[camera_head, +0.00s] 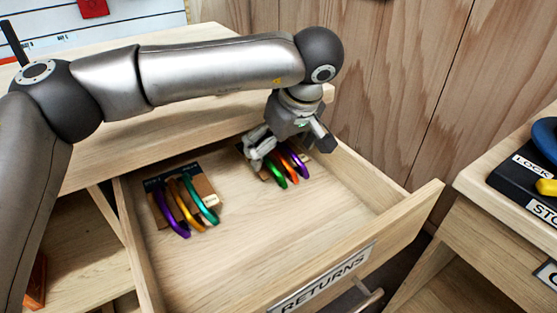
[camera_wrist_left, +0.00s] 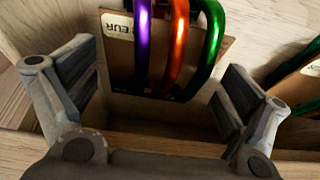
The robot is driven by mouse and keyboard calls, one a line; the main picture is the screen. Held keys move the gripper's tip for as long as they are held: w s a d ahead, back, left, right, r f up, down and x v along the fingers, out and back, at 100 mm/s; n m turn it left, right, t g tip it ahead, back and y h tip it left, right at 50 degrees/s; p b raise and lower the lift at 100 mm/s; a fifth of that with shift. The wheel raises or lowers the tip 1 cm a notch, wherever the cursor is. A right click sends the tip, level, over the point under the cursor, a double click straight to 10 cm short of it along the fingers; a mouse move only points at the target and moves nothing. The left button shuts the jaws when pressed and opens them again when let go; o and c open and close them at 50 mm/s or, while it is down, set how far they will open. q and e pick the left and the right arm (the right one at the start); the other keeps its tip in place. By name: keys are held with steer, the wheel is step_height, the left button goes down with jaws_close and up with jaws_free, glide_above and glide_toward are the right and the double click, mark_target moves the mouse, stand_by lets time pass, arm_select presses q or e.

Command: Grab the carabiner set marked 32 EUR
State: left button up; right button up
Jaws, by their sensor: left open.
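My left gripper (camera_head: 288,148) is open at the back right of the open drawer. It is over a carded carabiner set with green, orange and purple carabiners (camera_head: 289,170), partly covered by the gripper. In the left wrist view this set (camera_wrist_left: 173,50) lies ahead of and between the spread fingers, with nothing gripped. Its label (camera_wrist_left: 117,26) shows "EUR"; the price number cannot be read. A second carded set with purple, orange and green carabiners (camera_head: 184,205) lies at the drawer's left. Its price cannot be read. My right gripper is not in view.
The drawer (camera_head: 395,225) is pulled out and its front is marked "RETURNS". Its walls stand around both sets, and its front floor is bare. A wooden top (camera_head: 130,132) lies behind, under my left arm. Another wooden unit with a dark box (camera_head: 525,178) stands at right.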

arm_select(q)
steer(key=shift+f, duration=0.25)
stand_by(0.4)
steer(key=shift+c, duration=0.3)
steer(key=c, duration=1.1)
steer(key=shift+r, duration=0.1)
